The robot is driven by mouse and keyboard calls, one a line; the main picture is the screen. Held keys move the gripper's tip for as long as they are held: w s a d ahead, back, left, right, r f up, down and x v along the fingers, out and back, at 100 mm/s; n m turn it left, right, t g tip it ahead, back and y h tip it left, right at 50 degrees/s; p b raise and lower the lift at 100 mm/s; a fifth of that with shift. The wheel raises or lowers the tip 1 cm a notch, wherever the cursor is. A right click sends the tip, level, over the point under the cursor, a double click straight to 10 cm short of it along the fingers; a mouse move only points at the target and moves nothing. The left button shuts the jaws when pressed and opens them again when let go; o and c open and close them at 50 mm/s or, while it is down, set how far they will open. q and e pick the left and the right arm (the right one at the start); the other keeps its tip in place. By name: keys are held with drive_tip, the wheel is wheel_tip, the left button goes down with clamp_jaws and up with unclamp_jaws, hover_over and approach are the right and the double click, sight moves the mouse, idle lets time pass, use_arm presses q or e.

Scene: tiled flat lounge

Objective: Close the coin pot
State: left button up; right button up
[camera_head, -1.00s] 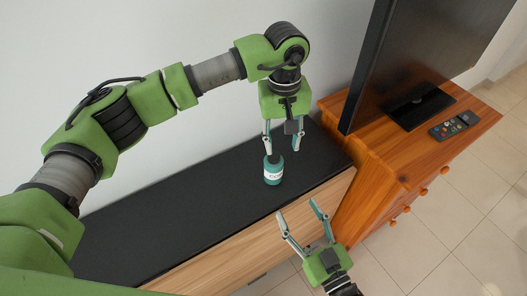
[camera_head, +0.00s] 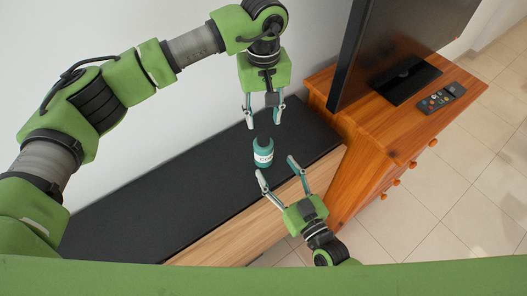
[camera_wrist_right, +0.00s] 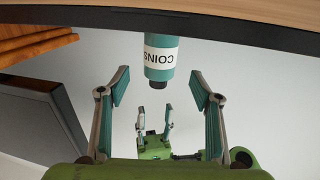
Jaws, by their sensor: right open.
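The coin pot (camera_head: 263,157) is a small teal bottle with a white label, standing upright near the front edge of the black cabinet top. A dark narrow cap or neck (camera_head: 264,141) shows at its top; I cannot tell if it is fully seated. My left gripper (camera_head: 263,123) is open and empty just above the pot. My right gripper (camera_head: 277,168) is open, fingertips close to the pot's front-right side, not closed on it.
The black cabinet top (camera_head: 150,195) is clear to the left. A wooden stand (camera_head: 335,110) adjoins on the right, bearing a television (camera_head: 385,45) and a remote control (camera_head: 441,98). A white wall (camera_head: 110,150) is behind, tiled floor (camera_head: 440,190) at front right.

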sight(268, 156)
use_arm(q)
drive_tip(key=shift+w, duration=0.1)
use_arm(e)
drive_tip(key=x, duration=0.8)
clamp_jaws()
use_arm(q)
drive_tip(key=n, duration=1)
drive_tip(key=shift+n, duration=0.4)
drive_tip(key=n, duration=0.3)
drive_tip(key=shift+n, duration=0.4)
drive_tip(key=n, duration=1.2)
drive_tip(key=shift+n, duration=0.3)
drive_tip(key=shift+f, duration=0.1)
